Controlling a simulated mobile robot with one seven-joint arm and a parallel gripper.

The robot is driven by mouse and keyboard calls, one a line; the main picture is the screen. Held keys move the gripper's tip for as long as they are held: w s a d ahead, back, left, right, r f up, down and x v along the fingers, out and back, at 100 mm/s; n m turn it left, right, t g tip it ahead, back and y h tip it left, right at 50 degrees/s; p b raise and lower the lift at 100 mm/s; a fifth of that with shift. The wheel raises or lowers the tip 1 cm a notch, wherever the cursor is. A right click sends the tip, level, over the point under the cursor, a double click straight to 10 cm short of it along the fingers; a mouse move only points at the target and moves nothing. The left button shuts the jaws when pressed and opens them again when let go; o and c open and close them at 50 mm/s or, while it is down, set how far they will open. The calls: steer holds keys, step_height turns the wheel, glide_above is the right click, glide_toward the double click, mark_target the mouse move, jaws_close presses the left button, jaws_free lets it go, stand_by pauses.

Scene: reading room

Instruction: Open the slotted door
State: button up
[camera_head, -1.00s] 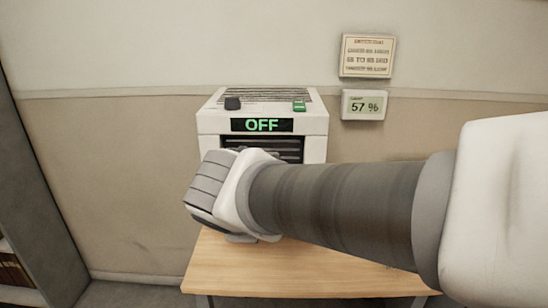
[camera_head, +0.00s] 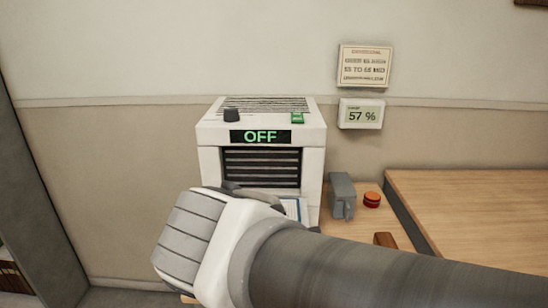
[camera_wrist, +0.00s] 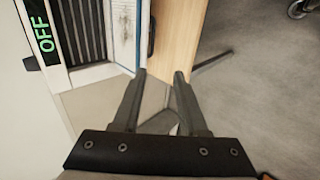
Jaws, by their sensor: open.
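A white box-shaped machine (camera_head: 209,160) with a lit OFF display stands against the wall. Its front has a panel of dark horizontal slots (camera_head: 260,167), which looks closed; the slots also show at the upper left of the wrist view (camera_wrist: 82,28). Below the slots is a pale, blue-edged part (camera_head: 292,208), partly hidden by my arm. My gripper (camera_wrist: 160,76) is open and empty, in front of the machine's lower part and apart from the slots. Its fingers are hidden behind my wrist in the head view. A dark handle-like piece (camera_wrist: 151,36) shows beyond the fingertips.
A black knob (camera_head: 232,115) and green switch (camera_head: 297,118) sit on top of the machine. A grey box (camera_head: 342,195) and a red round item (camera_head: 372,200) stand to its right, beside a raised wooden surface (camera_head: 480,215). A 57 % display (camera_head: 361,114) hangs on the wall.

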steer(key=shift+s+r+p, duration=0.3)
steer(key=shift+s+r, duration=0.05)
steer(key=shift+s, duration=0.5)
steer(key=shift+s+r+p, duration=0.25)
steer(key=shift+s+r, duration=0.1)
steer(key=shift+s, duration=0.5)
steer(key=p+v, duration=0.3)
steer(key=v, duration=0.9)
steer(key=shift+p, duration=0.35)
steer(key=w+d+f+m+g, duration=0.1)
steer(key=w+d+f+m, duration=0.25)
steer(key=d+m, duration=0.6)
steer(key=w+d+f+m+g, duration=0.2)
steer(key=d+f+m, duration=0.3)
steer(key=d+m, duration=0.45)
step_height(320, 180, up, 13)
steer(key=p, duration=1.2)
steer(key=shift+n+p, duration=0.35)
steer(key=shift+n, duration=0.05)
